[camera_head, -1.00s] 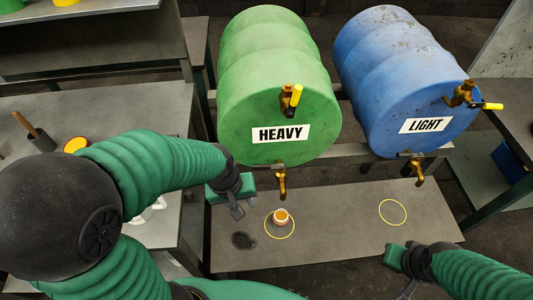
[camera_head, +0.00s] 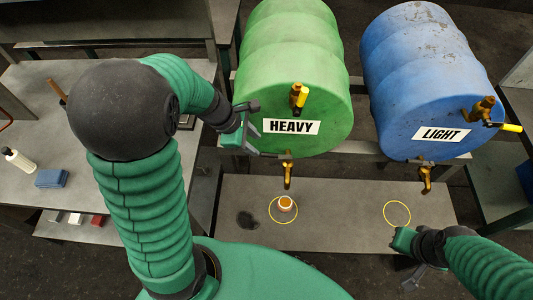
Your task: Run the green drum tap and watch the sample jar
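The green drum (camera_head: 290,60) lies on its side on a rack, with a HEAVY label on its front. The sample jar (camera_head: 286,204), small with an orange top, stands inside a yellow ring below the lower tap. No stream shows between them. My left gripper (camera_head: 252,130) is at the drum's lower left face, left of the label; its fingers look apart and empty. My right gripper (camera_head: 408,264) is low at the right, clear of the drums; its finger gap is unclear.
A blue drum (camera_head: 425,75) labelled LIGHT lies to the right, its yellow tap handle pointing right. An empty yellow ring (camera_head: 397,213) marks the bench (camera_head: 345,225) below it. A dark stain is left of the jar. A side table (camera_head: 30,85) holds a white bottle (camera_head: 18,159) and blue block (camera_head: 52,178).

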